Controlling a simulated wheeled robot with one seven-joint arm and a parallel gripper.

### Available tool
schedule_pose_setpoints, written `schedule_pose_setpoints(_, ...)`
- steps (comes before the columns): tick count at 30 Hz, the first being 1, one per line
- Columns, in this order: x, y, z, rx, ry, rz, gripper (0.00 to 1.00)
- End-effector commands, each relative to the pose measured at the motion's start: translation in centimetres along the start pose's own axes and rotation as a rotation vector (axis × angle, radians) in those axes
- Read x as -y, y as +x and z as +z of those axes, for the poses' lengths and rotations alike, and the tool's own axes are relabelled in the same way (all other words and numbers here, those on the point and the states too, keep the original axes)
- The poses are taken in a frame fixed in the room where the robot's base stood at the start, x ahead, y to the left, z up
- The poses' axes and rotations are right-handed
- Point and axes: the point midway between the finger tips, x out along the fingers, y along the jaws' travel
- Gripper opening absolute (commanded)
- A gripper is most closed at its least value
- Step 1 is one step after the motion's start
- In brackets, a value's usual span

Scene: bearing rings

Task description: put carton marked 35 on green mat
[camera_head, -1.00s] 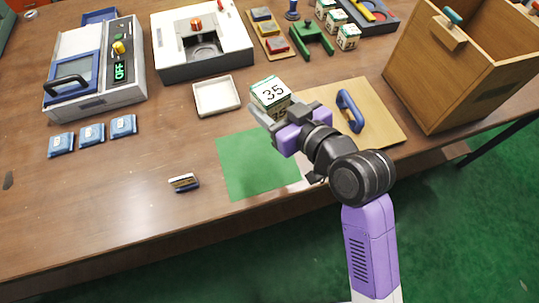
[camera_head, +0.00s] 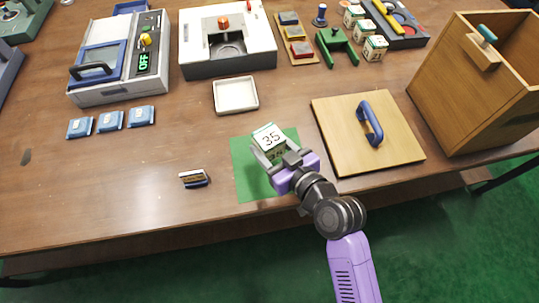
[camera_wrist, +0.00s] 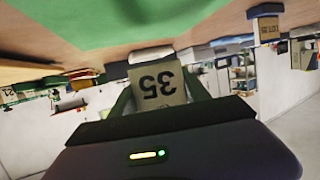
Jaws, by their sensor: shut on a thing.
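The carton marked 35 (camera_head: 268,137) is a small white and green box with its number on top. My gripper (camera_head: 272,160) is shut on it, and the carton is over the green mat (camera_head: 248,183). I cannot tell whether the carton touches the mat. In the wrist view the carton (camera_wrist: 158,84) shows its 35 upside down between the fingers, and the green mat (camera_wrist: 90,22) fills part of the top. The gripper and carton hide part of the mat in the head view.
A wooden board with a blue handle (camera_head: 343,155) lies just right of the mat. A white tray (camera_head: 236,108) is behind it, and a small dark-edged block (camera_head: 193,179) lies to its left. Other cartons (camera_head: 375,47) stand at the back right. A wooden box (camera_head: 447,100) is far right.

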Motion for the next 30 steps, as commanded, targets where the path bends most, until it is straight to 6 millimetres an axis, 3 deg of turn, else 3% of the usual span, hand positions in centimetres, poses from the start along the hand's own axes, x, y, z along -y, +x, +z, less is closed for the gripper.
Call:
schedule_pose_setpoints(5, 0.0, 0.4, 0.9, -0.005, 0.0, 0.0, 0.0)
schedule_pose_setpoints(15, 0.0, 1.6, 4.7, -0.004, 0.0, 0.0, 0.0)
schedule_pose_setpoints(29, 0.0, 1.7, 5.2, -0.006, -0.001, 0.001, 0.0)
schedule_pose_setpoints(30, 0.0, 1.7, 5.3, -0.001, -0.001, 0.0, 0.6)
